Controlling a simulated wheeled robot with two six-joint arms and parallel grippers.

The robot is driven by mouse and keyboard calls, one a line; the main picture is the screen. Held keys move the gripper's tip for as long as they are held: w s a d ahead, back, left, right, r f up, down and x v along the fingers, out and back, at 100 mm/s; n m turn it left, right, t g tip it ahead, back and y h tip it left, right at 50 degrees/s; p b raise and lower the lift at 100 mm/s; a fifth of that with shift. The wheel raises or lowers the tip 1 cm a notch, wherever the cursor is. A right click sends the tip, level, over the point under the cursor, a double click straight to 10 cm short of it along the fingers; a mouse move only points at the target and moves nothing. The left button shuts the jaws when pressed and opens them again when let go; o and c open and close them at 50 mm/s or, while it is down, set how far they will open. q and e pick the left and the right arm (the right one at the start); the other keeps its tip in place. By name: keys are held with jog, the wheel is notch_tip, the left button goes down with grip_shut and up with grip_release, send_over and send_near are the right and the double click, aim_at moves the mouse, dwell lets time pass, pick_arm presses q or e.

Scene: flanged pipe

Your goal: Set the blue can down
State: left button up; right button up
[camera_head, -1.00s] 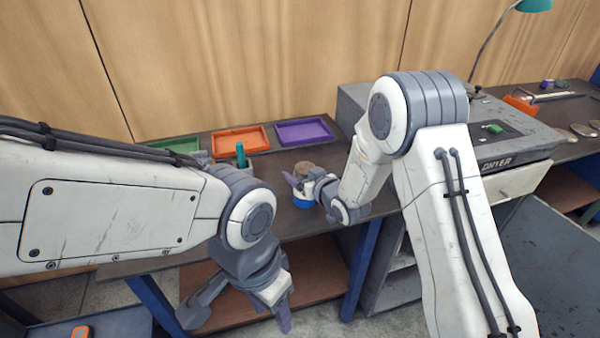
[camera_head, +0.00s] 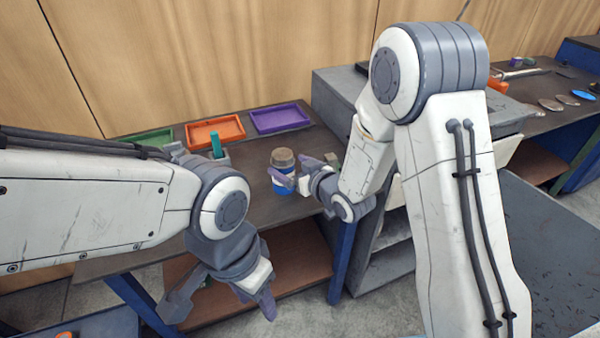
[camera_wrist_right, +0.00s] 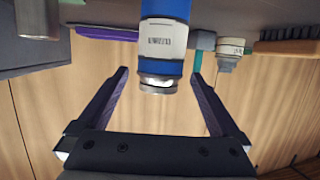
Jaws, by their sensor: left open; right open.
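My left gripper (camera_head: 222,303) is open and empty, low in front of the bench edge.
Green (camera_head: 150,138), orange (camera_head: 215,131) and purple (camera_head: 280,118) trays line the bench's back. A grey machine (camera_head: 335,95) bounds the right side.

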jog(key=v, duration=0.5)
jog(key=s+r+n+g+h, duration=0.1)
jog(key=s+g+h, duration=0.5)
jog(key=s, duration=2.4)
jog(key=r+g, duration=0.1)
jog(key=g, duration=0.5)
jog(key=shift+s+g, duration=0.3)
jog(key=shift+s, duration=0.05)
jog(key=shift+d, duration=0.1)
